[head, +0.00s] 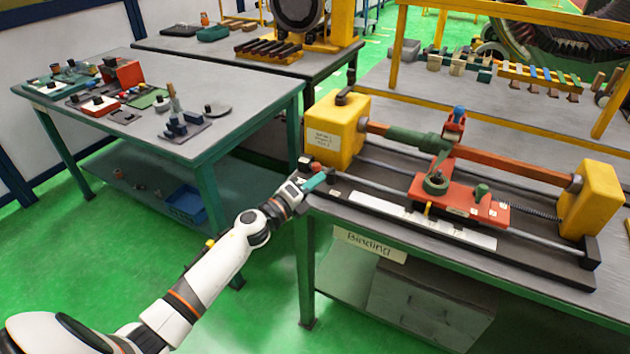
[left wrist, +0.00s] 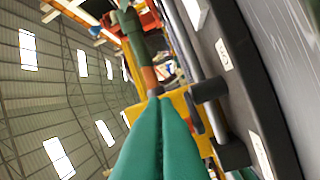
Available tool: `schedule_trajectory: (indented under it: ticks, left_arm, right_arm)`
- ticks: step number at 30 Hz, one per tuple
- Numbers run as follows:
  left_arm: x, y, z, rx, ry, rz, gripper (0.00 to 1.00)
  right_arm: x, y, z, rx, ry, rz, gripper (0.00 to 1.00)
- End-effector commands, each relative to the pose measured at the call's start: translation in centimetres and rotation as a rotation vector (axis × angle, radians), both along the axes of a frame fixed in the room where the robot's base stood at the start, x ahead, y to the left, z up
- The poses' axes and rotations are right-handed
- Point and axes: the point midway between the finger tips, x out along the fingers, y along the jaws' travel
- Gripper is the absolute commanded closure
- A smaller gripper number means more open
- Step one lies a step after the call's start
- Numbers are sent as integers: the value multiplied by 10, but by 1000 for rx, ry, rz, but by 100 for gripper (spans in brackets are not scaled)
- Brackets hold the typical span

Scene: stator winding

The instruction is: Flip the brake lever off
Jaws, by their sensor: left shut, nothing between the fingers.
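The winding machine has a yellow left housing (head: 337,128) with a labelled face and a red carriage (head: 455,200) on rails. A blue-knobbed handle (head: 459,113) stands upright behind the carriage, and a green knob (head: 482,190) sits on it. A small red part (head: 316,167) is at the foot of the left housing. I cannot tell which part is the brake lever. My left gripper (head: 318,181) is at the bench's left front corner, just in front of that red part. Its teal fingers (left wrist: 155,98) are shut and empty, pointing toward the yellow housing (left wrist: 180,107). My right gripper is out of view.
A grey table (head: 240,130) with tools and small parts stands at the left. The machine's rails and a white strip (head: 420,221) run right of my left gripper. A "Binding" sign (head: 370,245) hangs below the bench edge. Green floor is open in front.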

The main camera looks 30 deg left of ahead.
Motion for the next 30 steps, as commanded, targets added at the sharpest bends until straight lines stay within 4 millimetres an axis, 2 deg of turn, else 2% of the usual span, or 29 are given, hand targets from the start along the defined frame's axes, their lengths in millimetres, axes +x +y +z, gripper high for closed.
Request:
schedule_trajectory:
  ticks: [30]
  left_arm:
    - [2, 12, -2, 2, 0, -139, 100]
  right_arm:
    - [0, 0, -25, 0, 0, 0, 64]
